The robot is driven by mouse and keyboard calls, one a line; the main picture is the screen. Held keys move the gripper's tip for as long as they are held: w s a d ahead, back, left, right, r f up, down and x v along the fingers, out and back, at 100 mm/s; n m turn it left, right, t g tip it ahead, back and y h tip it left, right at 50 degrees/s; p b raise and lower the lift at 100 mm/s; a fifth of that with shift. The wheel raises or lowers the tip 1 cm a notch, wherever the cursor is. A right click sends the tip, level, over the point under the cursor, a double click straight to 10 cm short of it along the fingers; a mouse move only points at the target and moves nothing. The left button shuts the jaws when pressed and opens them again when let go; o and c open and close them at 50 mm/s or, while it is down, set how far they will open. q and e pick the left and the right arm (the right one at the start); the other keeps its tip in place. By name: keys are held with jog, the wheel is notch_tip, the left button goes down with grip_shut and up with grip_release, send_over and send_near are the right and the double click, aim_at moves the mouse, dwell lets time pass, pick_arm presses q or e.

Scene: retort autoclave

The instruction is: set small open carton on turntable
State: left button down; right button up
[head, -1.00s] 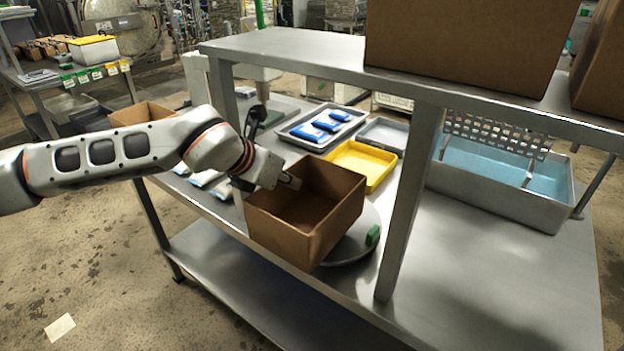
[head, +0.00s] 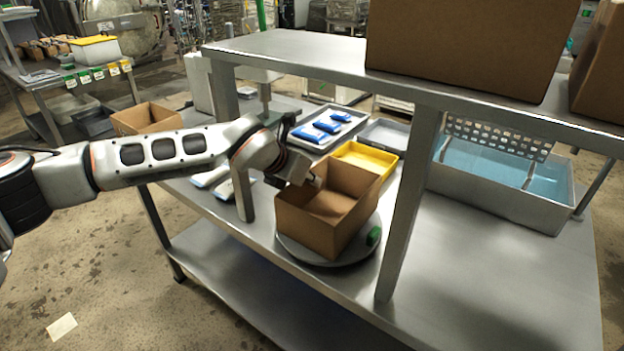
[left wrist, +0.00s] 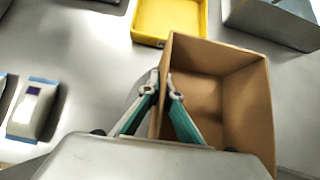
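The small open carton (head: 335,222) is brown, open at the top and roughly upright in the head view. It is over the round grey turntable (head: 296,255), whose rim shows around the carton's base; I cannot tell whether the base rests on it or hangs just above. A green block (head: 374,236) sits at the turntable's right rim. My left gripper (head: 312,182) is at the carton's left upper edge. In the left wrist view its fingers (left wrist: 162,88) pinch one wall of the carton (left wrist: 222,105), one finger inside and one outside. My right gripper is in neither view.
A yellow tray (head: 366,157) stands just behind the carton, with a grey tray holding blue packs (head: 320,132) beyond. A shelf post (head: 408,205) rises close on the right. Another open carton (head: 146,118) is at the bench's left end. White pouches lie left.

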pick_arm(q)
jog(key=shift+f, duration=0.15)
jog(key=c, duration=2.3)
grip_release()
jog(key=shift+r, duration=0.25)
jog(key=v, duration=1.2)
jog(key=shift+f, duration=0.1)
